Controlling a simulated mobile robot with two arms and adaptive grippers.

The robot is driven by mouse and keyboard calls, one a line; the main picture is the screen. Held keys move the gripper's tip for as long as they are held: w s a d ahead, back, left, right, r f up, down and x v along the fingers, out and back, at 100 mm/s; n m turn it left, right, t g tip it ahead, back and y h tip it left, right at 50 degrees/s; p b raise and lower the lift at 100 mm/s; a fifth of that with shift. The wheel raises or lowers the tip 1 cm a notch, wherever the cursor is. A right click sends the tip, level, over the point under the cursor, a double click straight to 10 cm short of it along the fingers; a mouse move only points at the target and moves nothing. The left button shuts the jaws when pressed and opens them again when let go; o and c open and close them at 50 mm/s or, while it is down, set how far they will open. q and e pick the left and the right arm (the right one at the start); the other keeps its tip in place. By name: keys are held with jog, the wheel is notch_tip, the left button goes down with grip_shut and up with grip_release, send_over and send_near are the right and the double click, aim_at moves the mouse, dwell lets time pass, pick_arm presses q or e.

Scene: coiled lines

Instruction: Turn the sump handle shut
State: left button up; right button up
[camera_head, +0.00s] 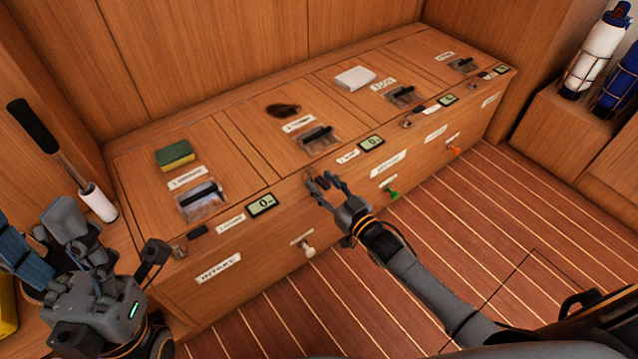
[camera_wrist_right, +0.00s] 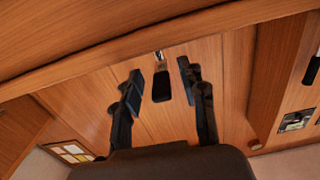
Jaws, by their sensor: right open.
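A row of wooden lockers has a small dark lever at each front edge. In the wrist view, a black lever (camera_wrist_right: 161,86) with a metal stem lies between the two fingers of my right gripper (camera_wrist_right: 158,84), with gaps on both sides. In the head view, my right gripper (camera_head: 323,184) is open at the front edge of the second locker from the left and largely hides this lever. I cannot read which label names the sump. My left gripper (camera_head: 112,238) is open and empty at the lower left.
Small displays (camera_head: 262,205) sit along the front edge. White (camera_head: 307,250), green (camera_head: 390,192) and orange (camera_head: 453,149) knobs stick out of the front. A sponge (camera_head: 175,155), dark clump (camera_head: 283,110) and white cloth (camera_head: 355,77) lie on top. Striped floor (camera_head: 540,210) is clear.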

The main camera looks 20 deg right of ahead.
jog(key=shift+x, duration=0.95)
grip_shut()
jog(key=shift+d, duration=0.15)
